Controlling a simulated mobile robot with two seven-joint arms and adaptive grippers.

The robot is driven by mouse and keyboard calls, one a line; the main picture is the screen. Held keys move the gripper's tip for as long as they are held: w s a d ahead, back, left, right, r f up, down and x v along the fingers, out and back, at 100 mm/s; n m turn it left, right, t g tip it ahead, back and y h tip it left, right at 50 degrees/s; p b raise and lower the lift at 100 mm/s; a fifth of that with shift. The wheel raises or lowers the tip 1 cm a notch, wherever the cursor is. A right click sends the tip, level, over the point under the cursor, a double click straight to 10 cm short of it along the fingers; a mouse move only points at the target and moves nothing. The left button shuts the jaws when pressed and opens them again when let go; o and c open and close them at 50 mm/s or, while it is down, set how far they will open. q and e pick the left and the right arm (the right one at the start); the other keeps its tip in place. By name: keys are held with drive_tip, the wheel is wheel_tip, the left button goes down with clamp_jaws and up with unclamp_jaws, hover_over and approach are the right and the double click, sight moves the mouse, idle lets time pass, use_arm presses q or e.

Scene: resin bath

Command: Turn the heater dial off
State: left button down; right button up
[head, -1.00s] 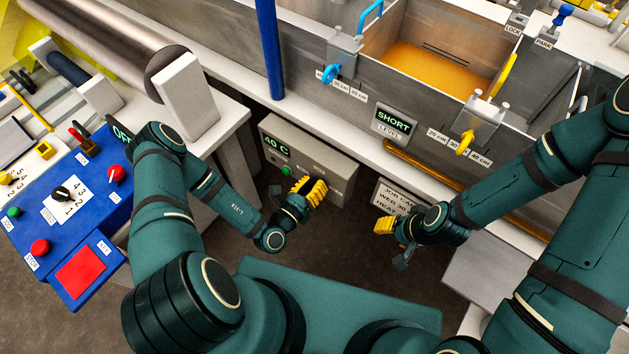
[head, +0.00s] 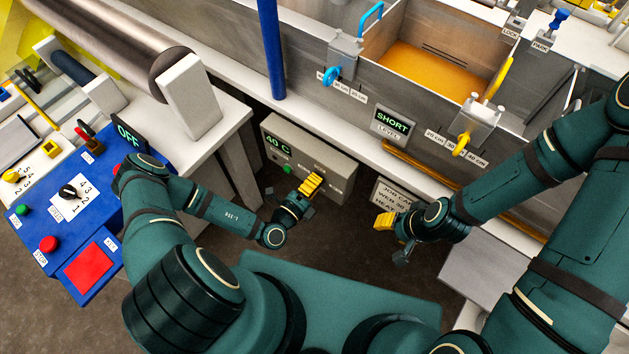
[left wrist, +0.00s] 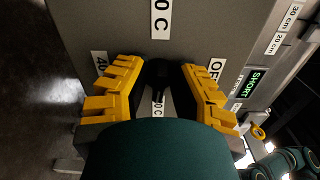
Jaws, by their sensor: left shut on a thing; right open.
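The heater box (head: 338,170) is a grey case under the bath's edge. Its green display (head: 277,144) reads 40 C and a green lamp (head: 288,169) shows on its front. In the left wrist view the black heater dial (left wrist: 158,72) sits between the yellow fingers, partly hidden, with labels 40 on the left and OFF (left wrist: 216,71) on the right. Where the dial points is not clear. My left gripper (head: 312,185) is at the box front, shut on the dial; it also shows in the left wrist view (left wrist: 160,80). My right gripper (head: 384,222) is open and empty.
A job card (head: 393,194) stands right of the box. The bath wall above carries a SHORT level sign (head: 393,122). A blue post (head: 269,50) and a white bench edge (head: 235,118) lie left. A blue control panel (head: 110,205) with an OFF sign is further left.

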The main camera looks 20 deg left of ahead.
use_arm(q)
drive_tip(key=n, duration=0.4)
drive_tip(key=shift+w+n, duration=0.15)
drive_tip(key=shift+n, duration=0.15)
drive_tip(key=n+b, duration=0.1)
drive_tip(key=n, duration=0.4)
drive_tip(key=n+b, duration=0.1)
drive_tip(key=n, duration=0.4)
drive_tip(key=shift+d, duration=0.1)
drive_tip(key=n+b, duration=0.1)
drive_tip(key=n, duration=0.3)
drive_tip(key=shift+n, duration=0.3)
drive_tip(key=c, duration=1.1)
unclamp_jaws()
drive_tip(key=shift+d+f, duration=0.1)
drive_tip(key=shift+o, duration=0.2)
